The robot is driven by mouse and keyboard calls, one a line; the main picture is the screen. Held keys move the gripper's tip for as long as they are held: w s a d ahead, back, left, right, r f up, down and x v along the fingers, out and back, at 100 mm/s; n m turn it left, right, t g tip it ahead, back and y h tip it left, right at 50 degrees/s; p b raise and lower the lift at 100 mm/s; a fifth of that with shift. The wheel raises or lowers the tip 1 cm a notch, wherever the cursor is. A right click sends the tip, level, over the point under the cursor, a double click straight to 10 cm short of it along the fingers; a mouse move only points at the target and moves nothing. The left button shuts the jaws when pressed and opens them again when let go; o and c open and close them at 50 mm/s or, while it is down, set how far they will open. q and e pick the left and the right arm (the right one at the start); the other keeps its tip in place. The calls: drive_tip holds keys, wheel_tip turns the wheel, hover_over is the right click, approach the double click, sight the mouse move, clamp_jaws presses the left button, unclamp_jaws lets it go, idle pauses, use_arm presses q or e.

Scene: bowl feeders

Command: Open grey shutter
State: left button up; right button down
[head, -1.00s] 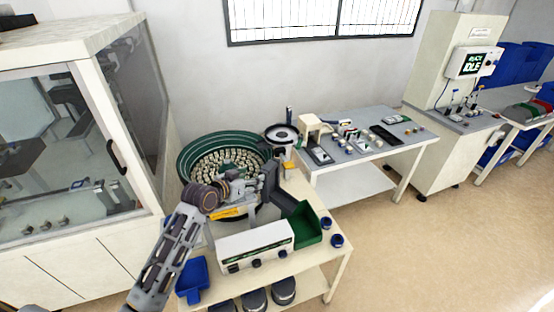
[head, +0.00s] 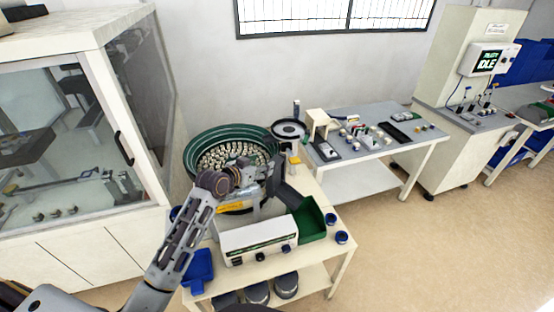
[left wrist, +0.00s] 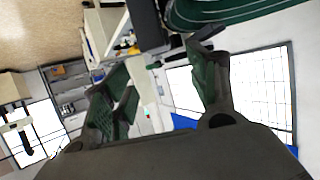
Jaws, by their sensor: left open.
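A dark grey plate (head: 290,194) slopes beside the green bowl feeder (head: 190,165), above the green bin (head: 311,222). I cannot tell whether this plate is the grey shutter. My left gripper (head: 268,175) is in front of the bowl's right side, close to the dark grey parts at its outlet. It partly hides them, and contact cannot be judged. In the left wrist view my left gripper (left wrist: 160,75) has its two fingers spread, with nothing seen between them. The green bowl rim (left wrist: 225,15) shows beyond the fingers at the top. My right gripper is not in view.
A white control box (head: 257,240) stands on the feeder table in front of the bowl, with a blue bin (head: 198,267) to its left. A glazed cabinet (head: 150,100) stands left. A second table (head: 370,150) with small devices is right. Floor at right is clear.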

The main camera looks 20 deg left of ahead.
sight(276, 159)
use_arm(q)
drive_tip(key=shift+p+x, duration=0.45)
drive_tip(key=shift+x, duration=5.55)
drive_tip(key=shift+f, duration=0.1)
clamp_jaws()
